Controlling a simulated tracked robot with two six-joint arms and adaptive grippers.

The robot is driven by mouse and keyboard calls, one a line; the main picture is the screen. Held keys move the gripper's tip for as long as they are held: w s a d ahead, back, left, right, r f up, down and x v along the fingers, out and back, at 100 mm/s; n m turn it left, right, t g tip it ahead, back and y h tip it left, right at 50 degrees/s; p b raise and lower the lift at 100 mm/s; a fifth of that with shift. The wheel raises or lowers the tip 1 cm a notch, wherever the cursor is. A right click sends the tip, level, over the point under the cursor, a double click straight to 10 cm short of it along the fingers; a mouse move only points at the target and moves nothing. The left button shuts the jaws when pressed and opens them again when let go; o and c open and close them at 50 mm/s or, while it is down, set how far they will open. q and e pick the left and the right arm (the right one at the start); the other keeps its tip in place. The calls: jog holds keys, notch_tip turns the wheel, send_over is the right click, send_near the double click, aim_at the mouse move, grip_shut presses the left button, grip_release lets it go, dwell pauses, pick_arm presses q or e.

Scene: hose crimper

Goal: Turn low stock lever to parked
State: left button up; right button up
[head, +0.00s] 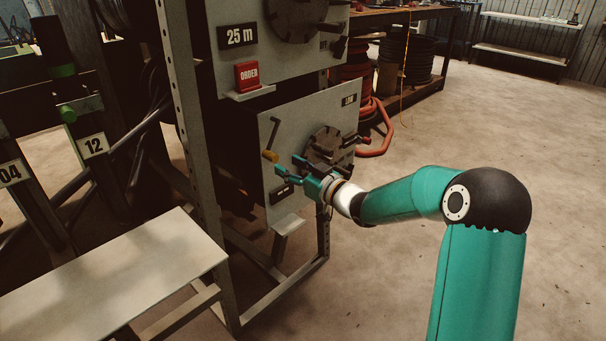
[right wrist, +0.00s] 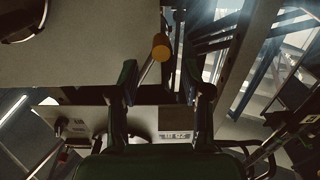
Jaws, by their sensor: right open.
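The low stock lever is a thin grey rod with a yellow-orange knob (head: 270,156). It is on the left side of the lower grey panel (head: 290,122), which carries a "LOW" label (head: 349,99). The rod hangs down, knob lowest, in the head view. My right gripper (head: 283,172) is open and empty in front of this panel, just below and right of the knob. In the right wrist view the knob (right wrist: 160,47) lies between and just beyond the open fingertips of my gripper (right wrist: 159,75); no contact shows. My left gripper is out of view.
A dark round dial (head: 325,147) is on the lower panel, close to my gripper. Above, a panel bears a "25 m" sign (head: 238,36) and a red "ORDER" plate (head: 247,76). A metal rack post (head: 183,110) and pale table (head: 120,265) stand left. Floor at right is clear.

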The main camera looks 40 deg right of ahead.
jog(key=s, duration=0.4)
jog(key=shift+s+d, duration=0.15)
jog(key=shift+s, duration=0.1)
